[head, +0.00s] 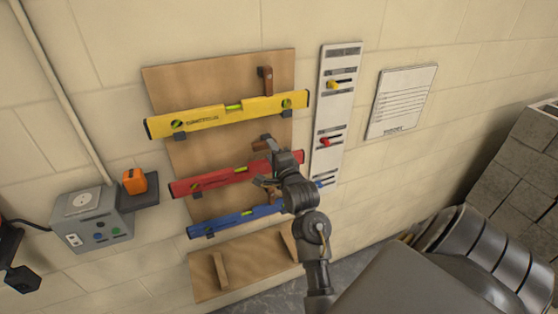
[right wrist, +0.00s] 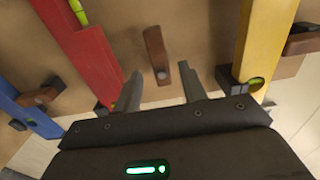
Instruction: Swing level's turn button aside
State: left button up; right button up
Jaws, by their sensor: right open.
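Three spirit levels lie across a wooden board (head: 215,152) on the wall: yellow (head: 228,114) on top, red (head: 225,178) in the middle, blue (head: 232,221) below. A brown turn button (head: 265,80) stands at the yellow level's upper edge. Another turn button (right wrist: 157,55) shows between the red level (right wrist: 85,50) and the yellow level (right wrist: 262,40) in the right wrist view. My right gripper (right wrist: 158,85) is open, its fingers on either side of that button, with visible gaps.
A white panel (head: 328,150) with coloured sliders and a paper sheet (head: 402,100) are on the wall to the right. A grey box (head: 92,218) and an orange item (head: 135,181) on a dark shelf are at left. Stacked blocks (head: 515,165) stand far right.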

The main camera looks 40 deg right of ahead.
jog(key=b+v, duration=0.2)
jog(key=v, duration=0.6)
jog(key=shift+s, duration=0.2)
jog(key=w+a+f+n+g+y+b, duration=0.2)
jog(key=a+f+n, duration=0.1)
jog(key=f, duration=0.9)
jog(key=w+a+f+n+g+y+b, duration=0.1)
jog(key=w+a+f+n+y+b, duration=0.15)
jog(key=f, duration=1.05)
jog(key=s+a+f+n+g+y+b, duration=0.1)
jog(key=s+a+f+n+g, duration=0.2)
jog(key=f, duration=0.9)
jog(key=s+a+f+n+g+b, duration=0.15)
jog(key=s+a+f+n, duration=0.25)
jog(key=f, duration=0.8)
jog(key=s+a+f+n+g+b, duration=0.25)
jog(key=s+f+n+g, duration=0.3)
jog(key=s+f, duration=1.3)
jog(key=s+d+f+n+g, duration=0.1)
jog(key=s+f+n, duration=0.2)
jog(key=s, duration=0.7)
jog(key=s+d+f+n+g+b, duration=0.1)
jog(key=s+f+n+g, duration=0.1)
jog(key=s+f, duration=0.4)
jog(key=s+n, duration=0.1)
jog(key=s, duration=0.3)
jog(key=shift+s+f, duration=0.25)
